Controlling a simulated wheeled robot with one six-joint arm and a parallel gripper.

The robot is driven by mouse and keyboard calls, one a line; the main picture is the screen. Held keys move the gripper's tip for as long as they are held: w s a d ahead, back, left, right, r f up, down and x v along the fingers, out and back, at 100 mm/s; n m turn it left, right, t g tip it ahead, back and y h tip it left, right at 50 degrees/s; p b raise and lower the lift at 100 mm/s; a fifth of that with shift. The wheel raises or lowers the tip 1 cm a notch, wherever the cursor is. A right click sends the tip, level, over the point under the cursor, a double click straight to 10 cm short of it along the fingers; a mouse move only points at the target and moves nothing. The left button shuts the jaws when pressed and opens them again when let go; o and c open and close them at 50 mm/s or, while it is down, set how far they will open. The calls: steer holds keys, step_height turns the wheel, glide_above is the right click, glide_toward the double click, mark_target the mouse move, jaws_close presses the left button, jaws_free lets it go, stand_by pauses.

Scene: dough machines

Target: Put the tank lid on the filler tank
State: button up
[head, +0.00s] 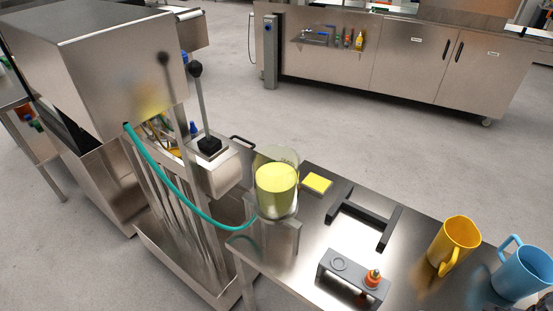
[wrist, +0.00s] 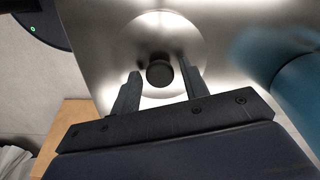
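The tank lid (wrist: 150,33) is a pale round disc with a black knob (wrist: 159,74) in the wrist view. It appears to lie on the steel surface; I cannot make it out in the head view. My gripper (wrist: 160,67) is open, with one finger on each side of the knob and a visible gap on both sides. Whether the fingertips are level with the knob is unclear.
A blue mug (head: 522,271) and a yellow mug (head: 454,245) stand at the table's right. A grey block with an orange-tipped part (head: 352,281), a black H-shaped frame (head: 364,217) and a yellow pad (head: 317,183) lie nearby. A teal hose (head: 168,190) runs to the tank's base.

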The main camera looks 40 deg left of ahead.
steer(key=c, duration=0.8)
steer(key=shift+r+p, duration=2.55)
steer(key=shift+r, duration=0.95)
steer(key=shift+c, duration=0.2)
